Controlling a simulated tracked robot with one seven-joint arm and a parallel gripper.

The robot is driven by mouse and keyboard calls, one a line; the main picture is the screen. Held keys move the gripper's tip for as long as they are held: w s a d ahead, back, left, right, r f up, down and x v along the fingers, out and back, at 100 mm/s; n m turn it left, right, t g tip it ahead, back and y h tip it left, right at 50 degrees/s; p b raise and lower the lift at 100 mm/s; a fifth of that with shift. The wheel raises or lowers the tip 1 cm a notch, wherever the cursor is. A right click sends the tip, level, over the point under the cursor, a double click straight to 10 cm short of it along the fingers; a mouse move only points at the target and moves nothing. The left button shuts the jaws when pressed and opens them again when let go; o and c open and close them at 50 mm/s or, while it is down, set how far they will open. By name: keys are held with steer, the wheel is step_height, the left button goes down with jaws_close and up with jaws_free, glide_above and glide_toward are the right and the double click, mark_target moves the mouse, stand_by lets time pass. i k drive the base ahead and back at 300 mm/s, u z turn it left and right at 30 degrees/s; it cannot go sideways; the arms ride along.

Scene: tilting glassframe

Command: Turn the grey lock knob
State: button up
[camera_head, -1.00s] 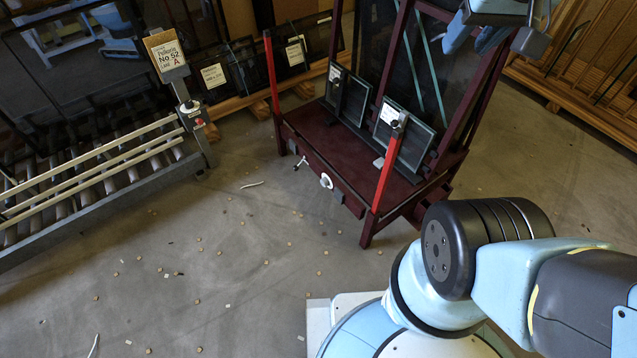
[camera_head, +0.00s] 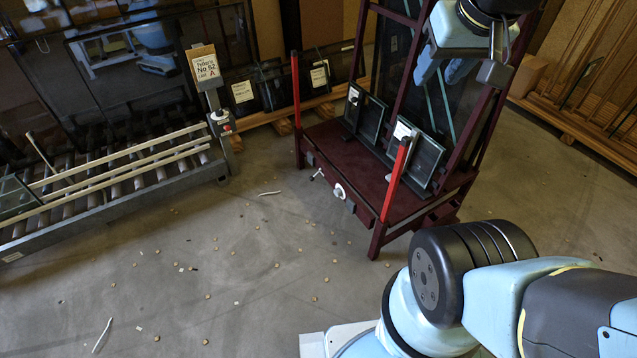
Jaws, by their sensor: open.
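The maroon tilting glass frame (camera_head: 345,150) stands right of centre, with glass panes leaning on it. Its front beam carries a small silver handle (camera_head: 317,174) and a pale round fitting with a dark centre (camera_head: 339,190). I cannot tell for sure which of these small fittings is the grey lock knob. My gripper (camera_head: 443,69) hangs at the upper right, in front of the frame's upper right part. It is open, its jaws look empty, and it is well apart from the front beam fittings.
Red posts (camera_head: 396,180) rise at the frame's front corners. A roller conveyor (camera_head: 110,180) with pale rails stands at the left, beside a sign (camera_head: 205,66). Wooden racks (camera_head: 590,90) stand at the right. The concrete floor before the frame is open, with small scattered bits.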

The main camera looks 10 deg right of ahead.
mark_target(337, 192)
steer(key=u, duration=0.15)
steer(key=i, duration=1)
steer(key=z, duration=0.1)
